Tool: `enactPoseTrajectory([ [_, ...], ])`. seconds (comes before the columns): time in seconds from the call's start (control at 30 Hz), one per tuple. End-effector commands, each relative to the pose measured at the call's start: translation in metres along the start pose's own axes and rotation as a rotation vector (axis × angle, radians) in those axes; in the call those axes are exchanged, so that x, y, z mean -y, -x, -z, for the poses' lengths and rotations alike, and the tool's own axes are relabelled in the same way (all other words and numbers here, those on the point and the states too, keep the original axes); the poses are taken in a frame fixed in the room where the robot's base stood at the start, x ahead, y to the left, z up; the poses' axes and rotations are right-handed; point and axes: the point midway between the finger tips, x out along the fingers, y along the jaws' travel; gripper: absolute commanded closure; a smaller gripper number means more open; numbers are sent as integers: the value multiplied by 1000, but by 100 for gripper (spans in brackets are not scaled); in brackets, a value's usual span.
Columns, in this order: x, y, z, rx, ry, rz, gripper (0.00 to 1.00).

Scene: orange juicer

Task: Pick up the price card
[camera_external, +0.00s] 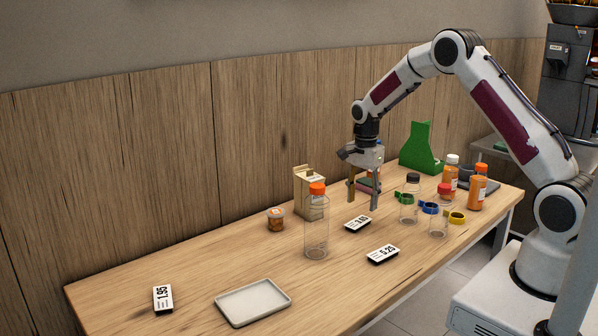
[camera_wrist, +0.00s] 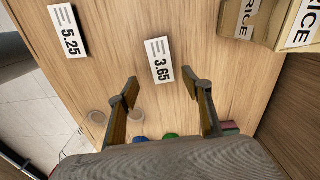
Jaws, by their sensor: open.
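Three price cards with dark edges and white faces lie on the table. The card reading 3.65 (camera_external: 358,224) is mid-table, and it shows in the wrist view (camera_wrist: 159,60) just beyond my fingertips. The card reading 5.25 (camera_external: 382,254) lies nearer the front edge, and in the wrist view (camera_wrist: 68,30) it is at upper left. The card reading 1.95 (camera_external: 163,298) lies at the far left in the external view. My gripper (camera_external: 361,197) is open and empty above the table, pointing down. In the wrist view its fingers (camera_wrist: 168,87) are spread wide, with bare wood between them.
More bottles (camera_external: 410,198) and coloured rings stand to the right. A white tray (camera_external: 253,302) lies at front left.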

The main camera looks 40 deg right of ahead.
Motion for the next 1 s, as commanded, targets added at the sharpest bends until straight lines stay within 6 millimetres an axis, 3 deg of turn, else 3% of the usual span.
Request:
enactPoseTrajectory([
  [0.17,0,-12,-1,0,0,-1,51],
  [0.63,0,-18,-2,0,1,-1,51],
  [1.0,3,-54,-8,1,0,-1,51],
])
